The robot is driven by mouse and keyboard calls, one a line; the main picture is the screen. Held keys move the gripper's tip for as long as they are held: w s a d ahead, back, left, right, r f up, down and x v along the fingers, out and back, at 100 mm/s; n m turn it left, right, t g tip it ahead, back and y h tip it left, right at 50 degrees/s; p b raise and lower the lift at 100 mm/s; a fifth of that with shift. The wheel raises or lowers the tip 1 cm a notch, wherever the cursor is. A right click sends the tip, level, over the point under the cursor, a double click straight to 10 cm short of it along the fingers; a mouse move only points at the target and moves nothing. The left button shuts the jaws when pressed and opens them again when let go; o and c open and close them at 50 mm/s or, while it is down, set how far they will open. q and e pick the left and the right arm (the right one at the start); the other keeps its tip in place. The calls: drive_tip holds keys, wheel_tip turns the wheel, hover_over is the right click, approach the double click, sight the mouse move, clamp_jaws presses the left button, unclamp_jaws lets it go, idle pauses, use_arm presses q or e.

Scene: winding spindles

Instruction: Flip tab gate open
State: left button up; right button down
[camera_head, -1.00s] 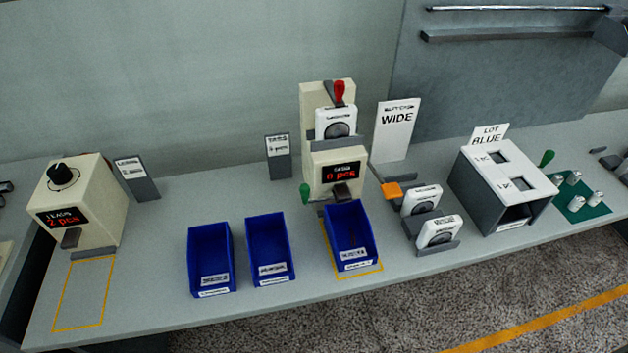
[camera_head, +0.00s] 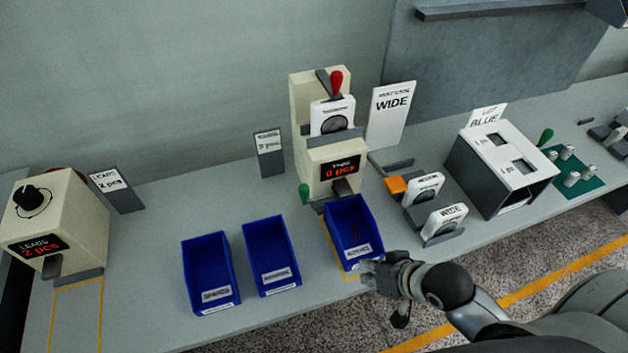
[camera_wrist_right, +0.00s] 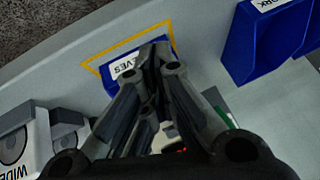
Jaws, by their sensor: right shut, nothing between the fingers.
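The cream dispenser (camera_head: 330,158) stands mid-bench with a red display reading 0 pcs. A green-knobbed lever (camera_head: 304,193) is on its left side, and a red-knobbed lever (camera_head: 336,81) rises at its top. A white cartridge (camera_head: 332,115) sits in its upper holder. A blue bin (camera_head: 352,228) stands under its chute, inside a yellow outline. My right gripper (camera_head: 371,272) is shut and empty at the front of this bin, near the bench edge. In the right wrist view its closed fingers (camera_wrist_right: 155,52) partly cover the bin's label (camera_wrist_right: 126,64). My left gripper is not in view.
Two more blue bins (camera_head: 209,273) (camera_head: 271,256) stand to the left. A second dispenser (camera_head: 58,225) reads 2 pcs at the far left. Two white cartridges (camera_head: 423,188) (camera_head: 444,223) sit in holders to the right, before a grey box (camera_head: 498,172) with a white top.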

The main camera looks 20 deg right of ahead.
drive_tip(key=w+d+r+m+t+y, duration=0.1)
drive_tip(key=w+r+m+t+y, duration=0.1)
drive_tip(key=w+r+m, duration=0.2)
drive_tip(key=w+d+r+m+t+y, duration=0.1)
drive_tip(key=w+r+m+t+y, duration=0.1)
drive_tip(key=r, duration=0.7)
drive_tip(key=w+m+y, duration=0.1)
drive_tip(key=w+m, duration=0.1)
drive_tip(key=m, duration=0.1)
drive_tip(key=shift+w+d+y, duration=0.25)
drive_tip(key=shift+d+y, duration=0.05)
drive_tip(key=shift+d, duration=0.1)
drive_tip(key=p+x, duration=0.1)
drive_tip(key=x, duration=1.3)
